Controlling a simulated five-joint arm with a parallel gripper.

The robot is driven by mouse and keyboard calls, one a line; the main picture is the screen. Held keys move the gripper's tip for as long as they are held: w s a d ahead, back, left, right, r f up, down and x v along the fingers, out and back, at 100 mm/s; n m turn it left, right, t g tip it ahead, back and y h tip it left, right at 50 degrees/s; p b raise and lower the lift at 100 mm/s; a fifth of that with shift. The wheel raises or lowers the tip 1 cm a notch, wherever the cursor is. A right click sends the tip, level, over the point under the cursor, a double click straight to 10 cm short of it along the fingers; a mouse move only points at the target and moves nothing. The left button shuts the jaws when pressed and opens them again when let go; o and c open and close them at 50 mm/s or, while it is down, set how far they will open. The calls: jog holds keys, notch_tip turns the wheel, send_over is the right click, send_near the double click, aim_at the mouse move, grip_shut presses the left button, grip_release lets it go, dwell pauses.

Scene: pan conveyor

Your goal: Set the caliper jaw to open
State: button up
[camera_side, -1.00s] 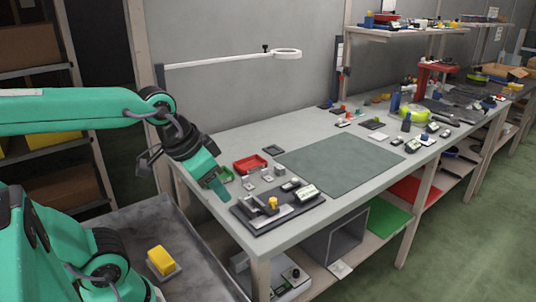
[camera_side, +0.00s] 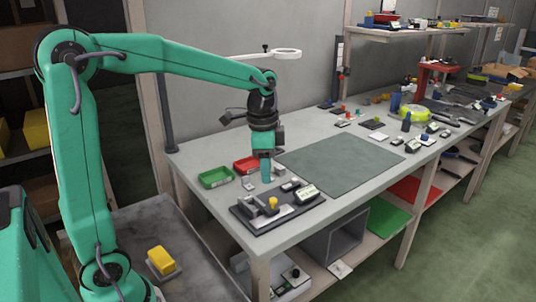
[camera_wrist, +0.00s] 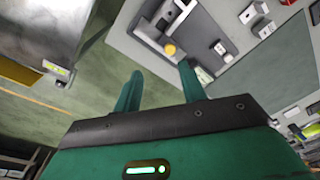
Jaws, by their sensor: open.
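A dark tray (camera_side: 243,218) sits at the near left corner of the grey bench. On it is a device with a yellow knob (camera_side: 272,202) and a pale metal part, which looks like the caliper fixture. Its jaw setting is too small to tell. In the wrist view the yellow knob (camera_wrist: 170,49) and the dark tray (camera_wrist: 146,35) show beyond the fingertips. My gripper (camera_side: 266,180) points down behind the tray, apart from the knob. In the wrist view my gripper (camera_wrist: 160,72) has its two fingers spread, with nothing between them.
A green bin (camera_side: 215,178) and a red bin (camera_side: 249,163) stand left of and behind my gripper. A small display unit (camera_side: 306,193) is at the tray's right end. The green mat (camera_side: 330,163) is clear.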

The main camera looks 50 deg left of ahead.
aim_at(273, 199)
jog(key=shift+w+a+f+m+g, duration=0.2)
jog(key=shift+w+f+m, duration=0.15)
jog(key=shift+w+f, duration=0.3)
jog(key=shift+w+a+f+m+g, duration=0.2)
jog(key=shift+w+f+m, duration=0.2)
jog(key=shift+w, duration=0.35)
jog(key=shift+f, duration=0.2)
jog(key=shift+f, duration=3.75)
grip_shut()
